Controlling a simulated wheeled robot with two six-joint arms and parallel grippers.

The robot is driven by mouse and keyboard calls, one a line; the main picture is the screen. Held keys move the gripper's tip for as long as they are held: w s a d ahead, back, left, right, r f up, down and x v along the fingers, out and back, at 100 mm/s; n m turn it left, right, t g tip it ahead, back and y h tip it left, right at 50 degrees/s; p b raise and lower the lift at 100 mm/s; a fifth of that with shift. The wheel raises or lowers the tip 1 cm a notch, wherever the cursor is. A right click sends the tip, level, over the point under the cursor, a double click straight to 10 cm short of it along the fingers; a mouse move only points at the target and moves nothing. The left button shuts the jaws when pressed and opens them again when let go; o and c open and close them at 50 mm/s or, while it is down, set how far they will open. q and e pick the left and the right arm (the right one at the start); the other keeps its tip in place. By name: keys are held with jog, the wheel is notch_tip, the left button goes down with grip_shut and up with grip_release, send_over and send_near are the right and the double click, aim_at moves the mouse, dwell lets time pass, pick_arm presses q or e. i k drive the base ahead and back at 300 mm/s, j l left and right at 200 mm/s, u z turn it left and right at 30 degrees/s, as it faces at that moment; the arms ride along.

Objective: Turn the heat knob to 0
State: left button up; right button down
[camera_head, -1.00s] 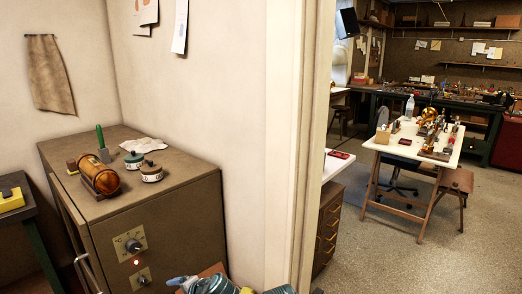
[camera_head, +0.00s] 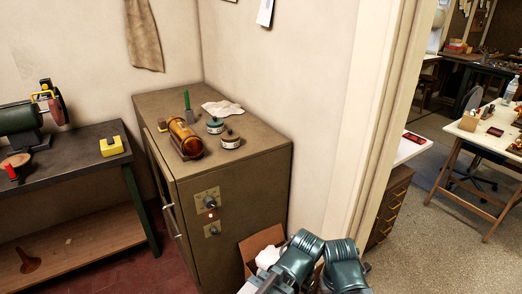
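A brown metal cabinet (camera_head: 245,195) stands against the wall left of the doorway. Its front has an upper dark knob (camera_head: 209,202) on a brass-coloured plate and a lower knob (camera_head: 213,230) on a smaller plate. The markings and pointer settings are too small to read, and I cannot tell which is the heat knob. Teal ribbed parts of my arms show at the bottom, right of and apart from the knobs. Neither gripper's fingertips can be made out.
A wooden roller (camera_head: 185,138), two small tins (camera_head: 230,139) and a white cloth (camera_head: 222,108) lie on the cabinet. A cardboard box (camera_head: 258,244) stands beside it. A dark bench (camera_head: 75,155) is at left. Red floor shows before the cabinet.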

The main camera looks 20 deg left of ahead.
aim_at(209, 201)
jog(key=k+j, duration=0.1)
jog(key=j, duration=0.6)
jog(key=k+j+u, duration=0.1)
jog(key=j, duration=1.25)
jog(key=k+j, duration=0.15)
jog(key=j, duration=0.55)
jog(key=l+u, duration=0.05)
